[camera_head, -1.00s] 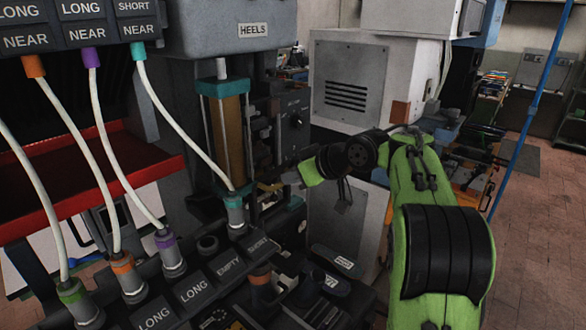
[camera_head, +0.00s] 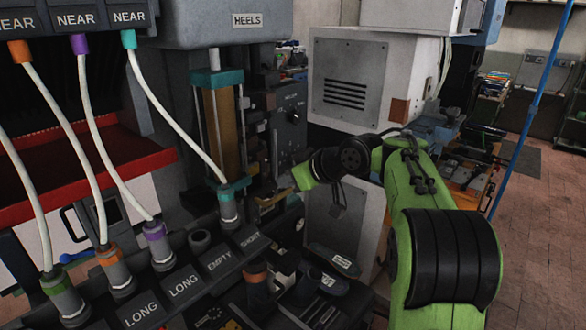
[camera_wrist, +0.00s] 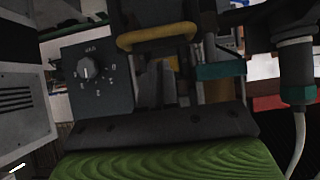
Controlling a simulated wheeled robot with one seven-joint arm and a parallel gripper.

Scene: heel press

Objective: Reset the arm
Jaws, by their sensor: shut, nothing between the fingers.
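My green and black arm (camera_head: 425,190) is bent in front of the machine in the head view. Its wrist points left, toward the press column. My gripper (camera_head: 272,202) is small and dark against the machine there. In the wrist view my gripper (camera_wrist: 168,82) shows as dark fingers beyond the black and green wrist housing. The fingers are shut with nothing held. They point at the machine front, close to a yellow handle-like bar (camera_wrist: 157,37) and a grey dial box (camera_wrist: 95,75). Whether they touch anything cannot be told.
The press head marked HEELS (camera_head: 247,20) stands over a brown column (camera_head: 224,130). White hoses run to colored connectors above a labelled row (camera_head: 183,287). A red tray (camera_head: 90,175) is at left. A grey cabinet (camera_head: 345,80) stands behind my arm. Open floor (camera_head: 535,210) lies at right.

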